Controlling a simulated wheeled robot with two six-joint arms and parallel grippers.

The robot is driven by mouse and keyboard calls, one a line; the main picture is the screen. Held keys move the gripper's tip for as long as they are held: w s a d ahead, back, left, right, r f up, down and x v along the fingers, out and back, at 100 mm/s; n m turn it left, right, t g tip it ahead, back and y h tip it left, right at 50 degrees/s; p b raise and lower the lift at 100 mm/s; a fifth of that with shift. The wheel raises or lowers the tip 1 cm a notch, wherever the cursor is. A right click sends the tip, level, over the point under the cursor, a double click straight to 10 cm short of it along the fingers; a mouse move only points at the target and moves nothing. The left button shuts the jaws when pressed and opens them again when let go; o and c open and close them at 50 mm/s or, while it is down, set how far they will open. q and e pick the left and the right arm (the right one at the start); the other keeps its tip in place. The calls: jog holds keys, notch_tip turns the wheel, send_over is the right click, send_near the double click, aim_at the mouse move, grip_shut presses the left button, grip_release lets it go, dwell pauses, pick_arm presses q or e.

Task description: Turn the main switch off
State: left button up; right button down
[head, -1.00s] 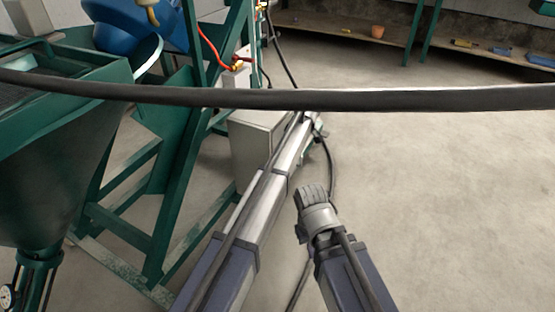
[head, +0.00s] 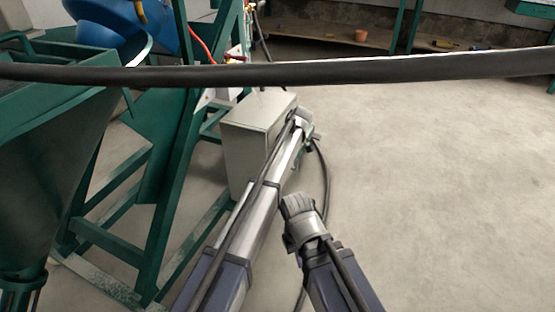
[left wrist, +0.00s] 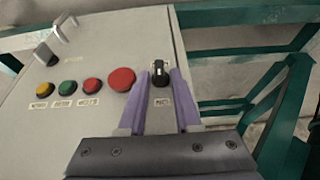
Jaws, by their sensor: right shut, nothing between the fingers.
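The black rotary switch (left wrist: 160,74) sits on the grey face of the control box (left wrist: 85,120), right of the large red button, with a white pointer mark near its top. My left gripper (left wrist: 159,77) is open, one purple finger on each side of this switch. Gaps show between the switch and both fingers in the left wrist view; whether they touch is hard to tell. In the head view the control box (head: 235,150) stands ahead, and my left gripper is hidden at the arm's far end. My right gripper (head: 292,203) is shut and empty, right of the left arm.
Yellow, green and red buttons (left wrist: 68,87) and a large red button (left wrist: 122,79) lie left of the switch. A green frame (head: 165,200) and hopper (head: 50,180) stand left. A dark hose (head: 330,73) crosses the head view. The floor to the right is clear.

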pick_arm(q)
grip_shut()
jog(key=shift+s, duration=0.1)
jog(key=shift+s+a+f+n+t+h+b, duration=0.1)
jog(key=shift+s+n+t+h+b, duration=0.2)
jog(key=shift+t+b, duration=0.6)
jog(key=shift+s+a+f+n+t+h+b, duration=0.15)
jog(key=shift+t+h+b, duration=0.35)
jog(key=shift+t, duration=0.75)
jog(key=shift+s+a+f+n+t+h+b, duration=0.1)
jog(key=shift+s+n+t+h+b, duration=0.2)
jog(key=shift+t+b, duration=0.6)
jog(key=shift+w+r, duration=0.1)
